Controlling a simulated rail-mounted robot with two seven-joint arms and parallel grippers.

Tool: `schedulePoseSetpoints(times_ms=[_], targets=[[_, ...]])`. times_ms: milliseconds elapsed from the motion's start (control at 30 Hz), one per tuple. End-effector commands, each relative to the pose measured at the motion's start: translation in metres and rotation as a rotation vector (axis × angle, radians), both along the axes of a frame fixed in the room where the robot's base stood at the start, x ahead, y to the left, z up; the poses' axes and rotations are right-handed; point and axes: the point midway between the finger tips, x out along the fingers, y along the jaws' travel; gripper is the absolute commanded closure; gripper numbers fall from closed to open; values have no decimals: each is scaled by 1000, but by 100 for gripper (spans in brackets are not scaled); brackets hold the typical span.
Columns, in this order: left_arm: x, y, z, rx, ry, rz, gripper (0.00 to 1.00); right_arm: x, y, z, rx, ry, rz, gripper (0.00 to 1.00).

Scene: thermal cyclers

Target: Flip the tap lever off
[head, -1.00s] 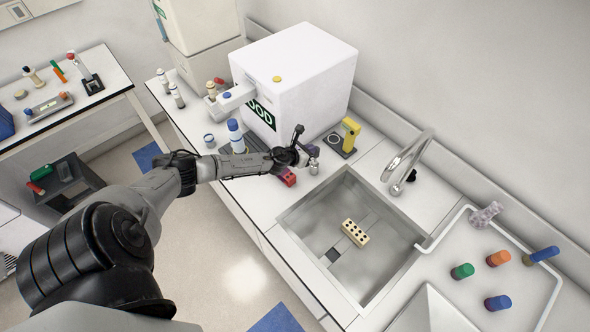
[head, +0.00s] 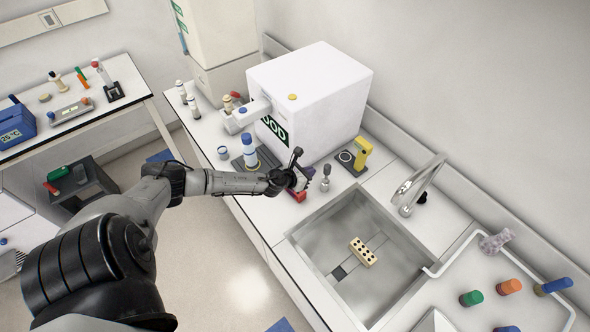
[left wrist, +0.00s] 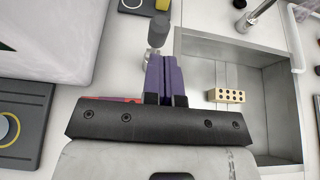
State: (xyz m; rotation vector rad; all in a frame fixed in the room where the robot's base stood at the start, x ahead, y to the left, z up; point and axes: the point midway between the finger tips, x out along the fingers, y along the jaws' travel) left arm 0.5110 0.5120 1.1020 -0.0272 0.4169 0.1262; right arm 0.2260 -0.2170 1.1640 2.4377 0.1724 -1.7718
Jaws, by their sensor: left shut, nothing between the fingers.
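The chrome tap (head: 415,187) stands behind the sink, with a dark part (head: 421,197) low on its right that may be its lever. Part of the tap also shows at the top of the left wrist view (left wrist: 256,14). A small upright grey-headed fitting (head: 326,178) stands on the counter left of the sink. Its grey head (left wrist: 158,30) shows just beyond my fingertips in the left wrist view; I cannot tell whether they touch. My left gripper (head: 305,175) is shut and empty above the counter, its purple fingers (left wrist: 164,68) side by side. My right gripper is out of view.
A steel sink (head: 305,240) holds a cream block with holes (head: 362,252). A white machine (head: 318,92) stands behind my left gripper. A yellow device (head: 362,153) is beyond the grey fitting. A red item (head: 298,196) lies beneath my gripper. Several coloured caps stand at right.

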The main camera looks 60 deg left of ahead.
Motion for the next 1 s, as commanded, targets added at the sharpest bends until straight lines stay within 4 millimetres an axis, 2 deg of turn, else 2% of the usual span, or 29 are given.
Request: schedulePoseSetpoints(times_ms=[200,433,667,1000], targets=[[-27,-3,26,3,2,-3,100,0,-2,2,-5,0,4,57],[-45,-5,44,1,2,0,100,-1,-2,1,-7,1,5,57],[-52,-7,51,0,1,0,100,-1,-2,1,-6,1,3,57],[-52,-7,52,0,0,0,100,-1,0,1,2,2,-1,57]])
